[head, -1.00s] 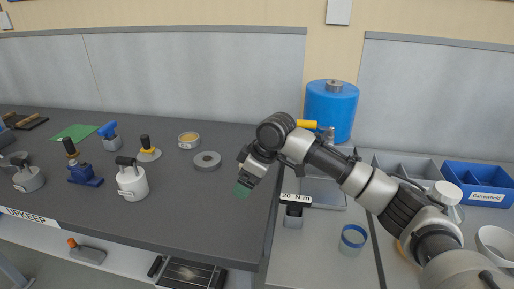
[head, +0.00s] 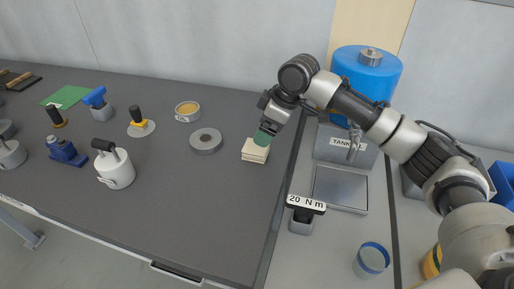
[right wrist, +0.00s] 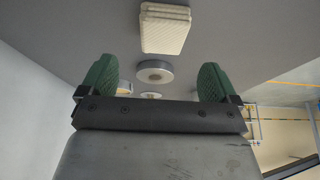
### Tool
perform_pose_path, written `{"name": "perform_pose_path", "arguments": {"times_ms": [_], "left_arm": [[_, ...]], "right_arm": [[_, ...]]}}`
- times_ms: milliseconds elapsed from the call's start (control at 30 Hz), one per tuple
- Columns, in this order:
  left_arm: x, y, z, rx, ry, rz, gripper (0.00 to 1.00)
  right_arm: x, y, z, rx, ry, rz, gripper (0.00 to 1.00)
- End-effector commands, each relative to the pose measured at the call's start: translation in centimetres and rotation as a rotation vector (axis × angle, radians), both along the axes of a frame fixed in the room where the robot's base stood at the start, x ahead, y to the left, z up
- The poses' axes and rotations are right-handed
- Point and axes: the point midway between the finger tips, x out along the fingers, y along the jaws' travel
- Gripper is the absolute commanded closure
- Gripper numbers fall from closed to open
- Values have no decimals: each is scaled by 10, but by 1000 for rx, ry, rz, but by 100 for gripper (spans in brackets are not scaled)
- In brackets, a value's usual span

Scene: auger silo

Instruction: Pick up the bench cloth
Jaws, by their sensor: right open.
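The bench cloth (head: 254,153) is a small cream folded stack lying flat on the dark bench top, near its right edge. In the right wrist view the cloth (right wrist: 165,30) shows at the top, beyond the fingers and apart from them. My right gripper (head: 264,138) has green fingertips and hangs just over the back edge of the cloth in the head view. In the right wrist view the right gripper (right wrist: 158,80) is open, with nothing between its fingers. My left gripper is not in view.
A grey ring (head: 206,141) lies left of the cloth. A white handled pot (head: 115,169) and a tin (head: 187,111) stand farther left. Right of the bench edge are a torque tool (head: 303,215), a scale-like plate (head: 340,188) and a blue tank (head: 366,72). Bench front is clear.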

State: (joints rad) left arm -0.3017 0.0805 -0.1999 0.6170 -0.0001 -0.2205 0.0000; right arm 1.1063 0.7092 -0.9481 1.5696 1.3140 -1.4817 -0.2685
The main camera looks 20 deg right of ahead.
Motion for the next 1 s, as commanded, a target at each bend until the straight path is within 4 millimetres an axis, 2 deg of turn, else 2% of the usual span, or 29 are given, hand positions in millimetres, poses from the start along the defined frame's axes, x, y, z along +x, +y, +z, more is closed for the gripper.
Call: {"name": "perform_pose_path", "arguments": {"times_ms": [100,333,600,900,933,1000], "left_arm": [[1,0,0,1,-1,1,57],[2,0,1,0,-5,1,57],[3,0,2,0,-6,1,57],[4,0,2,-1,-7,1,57],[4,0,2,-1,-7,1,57],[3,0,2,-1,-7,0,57]], "right_arm": [[4,6,-17,0,2,0,8],[6,12,-34,-1,1,1,8],[10,25,-70,0,1,0,8],[11,27,-76,0,-2,1,8],[11,27,-76,0,-2,1,10],[11,27,-76,0,-2,1,21]]}}
